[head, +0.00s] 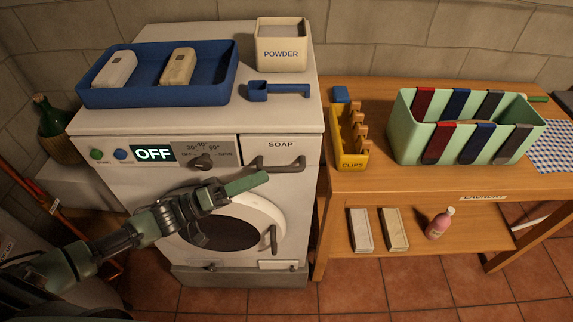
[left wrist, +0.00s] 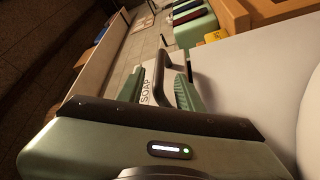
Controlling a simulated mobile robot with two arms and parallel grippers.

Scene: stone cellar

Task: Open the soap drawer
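The soap drawer (head: 283,151) is at the upper right of the white washing machine's front, under the word SOAP. It looks shut, its face flush with the panel. Its dark bar handle (head: 288,164) runs across its lower part. My left gripper (head: 262,180) is just below and left of the handle, fingers pointing right. In the left wrist view the gripper (left wrist: 161,78) is open, its green fingers apart. The handle (left wrist: 174,62) shows just ahead, roughly between the fingertips; I see no grip on it. My right gripper is not in view.
The washer's round door (head: 222,228) is below, with its own handle (head: 273,239). A blue tray (head: 158,96), a blue scoop (head: 278,91) and a powder box (head: 281,52) stand on top. A wooden table (head: 375,178) stands close on the right.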

